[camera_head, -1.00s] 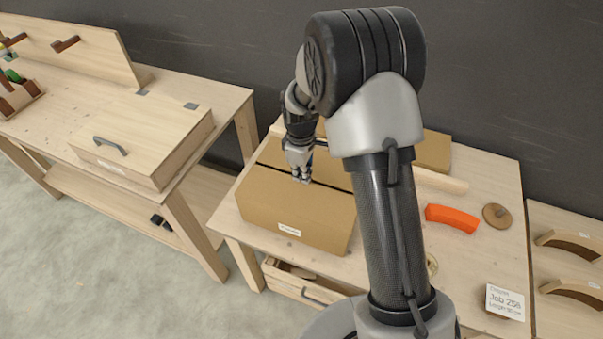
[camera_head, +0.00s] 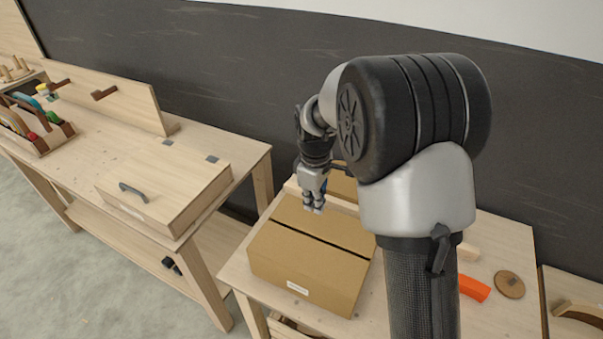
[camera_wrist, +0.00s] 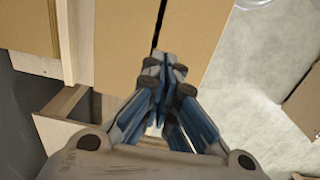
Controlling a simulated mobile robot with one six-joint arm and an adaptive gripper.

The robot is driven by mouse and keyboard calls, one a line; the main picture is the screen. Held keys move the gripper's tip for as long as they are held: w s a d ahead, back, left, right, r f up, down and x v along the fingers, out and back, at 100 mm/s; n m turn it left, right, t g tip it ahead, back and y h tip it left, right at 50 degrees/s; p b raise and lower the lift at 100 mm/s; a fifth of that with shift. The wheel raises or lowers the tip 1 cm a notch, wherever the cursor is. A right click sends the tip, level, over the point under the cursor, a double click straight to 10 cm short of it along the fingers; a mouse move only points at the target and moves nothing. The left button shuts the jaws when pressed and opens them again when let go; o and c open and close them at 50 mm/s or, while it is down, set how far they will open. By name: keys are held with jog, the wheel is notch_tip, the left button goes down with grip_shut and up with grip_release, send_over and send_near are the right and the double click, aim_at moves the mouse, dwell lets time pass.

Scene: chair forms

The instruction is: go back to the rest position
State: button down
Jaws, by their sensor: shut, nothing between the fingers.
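My gripper (camera_head: 314,207) hangs fingers-down above the back part of a closed cardboard box (camera_head: 305,270) in the head view. The fingers are together with nothing between them. In the wrist view my gripper (camera_wrist: 168,62) points at the box's top (camera_wrist: 125,40), where a dark seam runs between the flaps. The fingers appear apart from the box. The box stands on a wooden workbench (camera_head: 500,240) and has a white label on its front side. My arm covers part of the bench behind and right of the box.
An orange piece (camera_head: 474,289) and a round wooden disc (camera_head: 510,284) lie right of my arm. A second bench on the left holds a wooden case (camera_head: 165,195) with a dark handle and a tool rack (camera_head: 35,130). A dark wall stands behind. Grey floor is clear at lower left.

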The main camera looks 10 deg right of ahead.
jog(key=s+d+r+m+t+b, duration=0.15)
jog(key=s+r+m+b, duration=0.3)
jog(key=s+r, duration=0.75)
jog(key=s+f+m+t+b, duration=0.2)
jog(key=s+m, duration=0.4)
jog(key=s, duration=1)
jog(key=shift+s+f+t, duration=0.2)
jog(key=shift+s+t, duration=0.2)
jog(key=shift+t, duration=0.05)
